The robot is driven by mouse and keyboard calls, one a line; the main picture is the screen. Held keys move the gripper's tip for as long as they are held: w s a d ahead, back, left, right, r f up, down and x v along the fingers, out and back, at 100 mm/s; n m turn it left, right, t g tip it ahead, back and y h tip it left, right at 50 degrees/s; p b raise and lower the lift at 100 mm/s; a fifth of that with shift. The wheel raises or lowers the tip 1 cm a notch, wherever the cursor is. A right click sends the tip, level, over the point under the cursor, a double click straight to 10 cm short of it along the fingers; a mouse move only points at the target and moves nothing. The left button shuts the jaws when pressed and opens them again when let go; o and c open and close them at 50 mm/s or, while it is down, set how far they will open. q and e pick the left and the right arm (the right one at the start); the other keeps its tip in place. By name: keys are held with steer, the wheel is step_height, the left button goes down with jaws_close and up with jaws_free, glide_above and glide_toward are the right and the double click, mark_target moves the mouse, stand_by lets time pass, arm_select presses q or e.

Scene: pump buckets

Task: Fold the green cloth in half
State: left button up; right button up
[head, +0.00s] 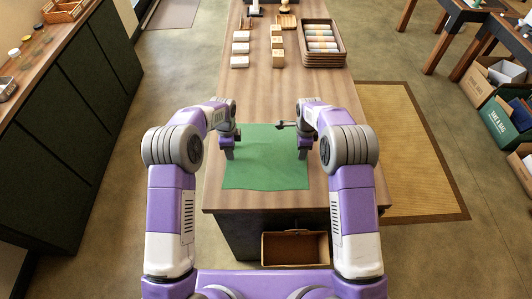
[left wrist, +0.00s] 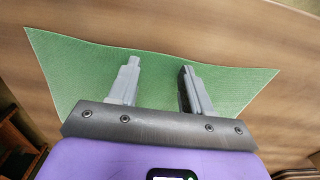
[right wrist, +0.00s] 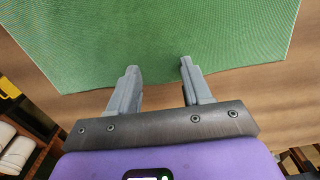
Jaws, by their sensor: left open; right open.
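The green cloth (head: 265,172) lies spread out near the front end of the wooden table, its front edge slightly wavy. My left gripper (head: 229,155) is open over the cloth's left side. In the left wrist view its two fingers (left wrist: 160,68) are apart with cloth (left wrist: 232,88) behind them, and the cloth's edge there is bowed. My right gripper (head: 302,153) is open at the cloth's right edge. In the right wrist view its fingertips (right wrist: 158,68) are apart near an edge of the cloth (right wrist: 165,35). Whether the fingertips touch the cloth is unclear.
Farther back on the table (head: 270,100) stand white blocks (head: 240,48), tan blocks (head: 277,45) and a brown tray (head: 322,62) of rolled items. An open box (head: 295,249) is below the front edge. The table between cloth and blocks is clear.

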arm_select(q)
steer(key=shift+f, duration=0.2)
arm_select(e)
steer(key=shift+f, duration=0.2)
arm_select(q)
steer(key=shift+r, duration=0.1)
steer(key=shift+c, duration=0.6)
arm_select(e)
steer(key=shift+r, duration=0.1)
steer(key=shift+c, duration=0.6)
arm_select(q)
jaws_close()
arm_select(e)
jaws_close()
arm_select(q)
steer(key=shift+r, duration=0.15)
arm_select(e)
steer(key=shift+r, duration=0.1)
